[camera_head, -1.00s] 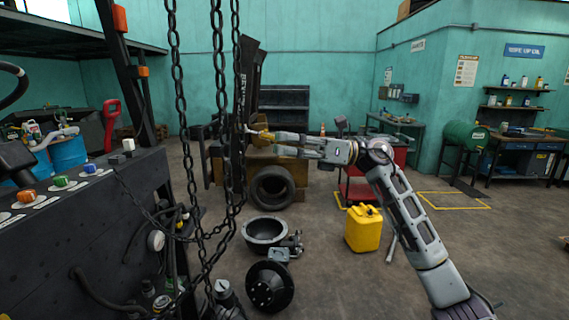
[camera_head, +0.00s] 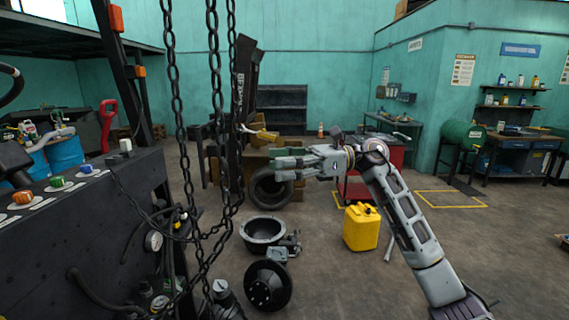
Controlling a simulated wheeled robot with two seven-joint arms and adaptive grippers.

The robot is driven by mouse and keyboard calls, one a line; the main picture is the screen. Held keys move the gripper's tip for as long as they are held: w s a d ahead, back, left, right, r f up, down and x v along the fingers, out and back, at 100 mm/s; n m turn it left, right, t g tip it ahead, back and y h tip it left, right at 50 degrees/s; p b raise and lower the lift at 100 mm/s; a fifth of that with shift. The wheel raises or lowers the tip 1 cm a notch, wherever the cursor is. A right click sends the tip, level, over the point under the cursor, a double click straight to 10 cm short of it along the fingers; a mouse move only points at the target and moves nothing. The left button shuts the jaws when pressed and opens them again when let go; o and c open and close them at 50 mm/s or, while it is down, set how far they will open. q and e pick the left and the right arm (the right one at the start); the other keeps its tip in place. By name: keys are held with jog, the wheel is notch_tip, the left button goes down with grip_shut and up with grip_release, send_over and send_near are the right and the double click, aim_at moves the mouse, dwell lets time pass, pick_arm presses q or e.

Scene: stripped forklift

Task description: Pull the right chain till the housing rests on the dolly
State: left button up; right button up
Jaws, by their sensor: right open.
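Several dark chains hang at the left. The rightmost chain (camera_head: 232,75) runs close beside a middle chain (camera_head: 215,90), and a left chain (camera_head: 172,80) hangs apart from them. They curve together low down. My right gripper (camera_head: 274,163) is open and empty, pointing left, to the right of the rightmost chain and apart from it in the picture. A black flanged part (camera_head: 267,286) and a dark bowl-shaped part (camera_head: 263,231) are on the floor; I cannot tell whether either is the housing. I cannot make out the dolly. My left gripper is not in view.
A dark machine panel (camera_head: 80,225) with coloured knobs fills the left. A tyre (camera_head: 268,186) and a red cart (camera_head: 392,158) are behind. The floor at right is mostly clear.

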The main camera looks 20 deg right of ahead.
aim_at(240, 168)
jog(key=shift+w+a+p, duration=0.25)
jog(key=shift+a+p, duration=0.55)
jog(key=shift+a, duration=0.8)
jog(key=shift+w+a+p, duration=0.2)
jog(key=shift+a+p, duration=0.65)
jog(key=shift+a, duration=0.75)
jog(key=shift+w+a+p, duration=0.25)
jog(key=shift+a+p, duration=0.55)
jog(key=shift+a, duration=0.8)
grip_shut()
jog(key=shift+f, duration=0.1)
